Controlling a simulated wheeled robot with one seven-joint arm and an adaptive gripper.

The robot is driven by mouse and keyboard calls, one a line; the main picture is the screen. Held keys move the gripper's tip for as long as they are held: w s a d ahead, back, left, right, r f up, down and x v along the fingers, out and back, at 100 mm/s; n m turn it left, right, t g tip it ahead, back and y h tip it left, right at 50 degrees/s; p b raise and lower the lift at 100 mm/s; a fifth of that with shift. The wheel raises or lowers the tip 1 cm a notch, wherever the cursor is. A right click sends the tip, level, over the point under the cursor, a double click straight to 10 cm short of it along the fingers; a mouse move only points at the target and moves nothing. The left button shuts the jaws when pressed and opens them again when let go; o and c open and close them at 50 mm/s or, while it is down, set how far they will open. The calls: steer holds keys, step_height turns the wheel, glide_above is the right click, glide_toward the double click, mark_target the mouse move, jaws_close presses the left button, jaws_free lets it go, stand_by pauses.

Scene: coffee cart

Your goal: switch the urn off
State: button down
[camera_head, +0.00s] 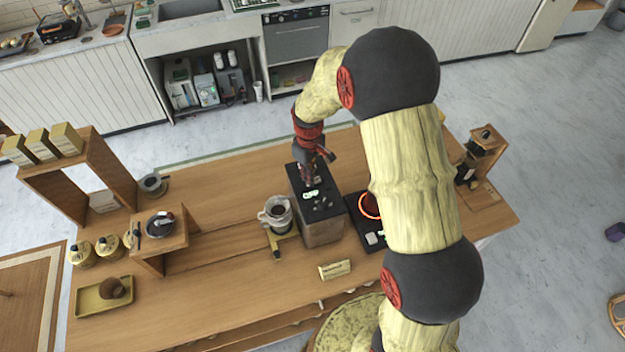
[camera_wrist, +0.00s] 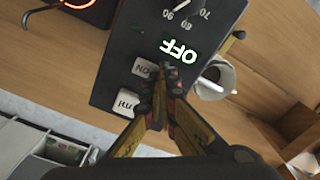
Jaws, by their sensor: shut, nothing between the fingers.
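The urn (camera_head: 322,232) is a box with a wooden-looking front and a dark top, standing mid-counter. Its black top panel (camera_wrist: 120,45) fills the upper middle of the wrist view. A lit display (camera_wrist: 180,51) on it reads OFF, upside down. A white key (camera_wrist: 145,68) marked ON and another white key (camera_wrist: 127,103) with partly readable lettering lie beside my fingers. A dial scale shows 70, 80 and 90. My gripper (camera_wrist: 161,82) is shut and empty, fingertips over the panel between the keys and the display. Contact cannot be told. It also shows above the urn in the head view (camera_head: 306,178).
A hot plate (camera_head: 383,247) with a glowing red ring is right of the urn. A glass dripper (camera_head: 277,213) stands close on its left. A small sign (camera_head: 335,270) stands in front. A grinder (camera_head: 481,150) is at the right end. The counter's left front holds a tray (camera_head: 90,305).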

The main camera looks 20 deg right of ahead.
steer(key=shift+r+p, duration=1.8)
steer(key=shift+r, duration=1.65)
steer(key=shift+s+m, duration=0.15)
steer(key=shift+m, duration=0.25)
steer(key=s+r+m+t+b, duration=0.1)
steer(key=s+m+t+b, duration=0.4)
steer(key=s+b, duration=2)
steer(key=shift+s+t, duration=0.3)
steer(key=shift+s, duration=0.85)
